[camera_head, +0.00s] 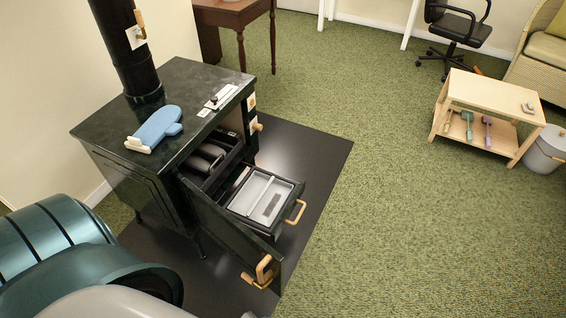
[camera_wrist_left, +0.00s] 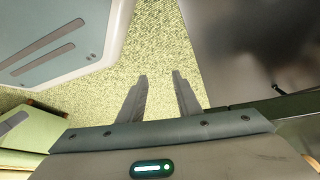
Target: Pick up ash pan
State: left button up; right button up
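The ash pan (camera_head: 248,191) looks like the light grey, divided tray in the pulled-out dark drawer at the front of the black stove (camera_head: 184,91). The drawer has a wooden handle (camera_head: 296,212). A dark strip lies in one part of the tray. The stove door (camera_head: 232,232) stands open beside the drawer, with its own wooden handle (camera_head: 262,271). My left gripper (camera_wrist_left: 160,74) is open and empty in the left wrist view, with green carpet beyond its fingers. Its fingers do not show in the head view, where my teal arm fills the lower left. My right gripper is out of view.
A blue mitt (camera_head: 160,125) and a small brush-like item (camera_head: 137,146) lie on the stove top. The stove stands on a black floor mat (camera_head: 317,160). A low wooden table (camera_head: 490,93), a grey bin (camera_head: 543,150) and an office chair (camera_head: 455,25) stand at right. Open carpet lies between.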

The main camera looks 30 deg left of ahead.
aim_at(261, 198)
jog(key=u, duration=0.95)
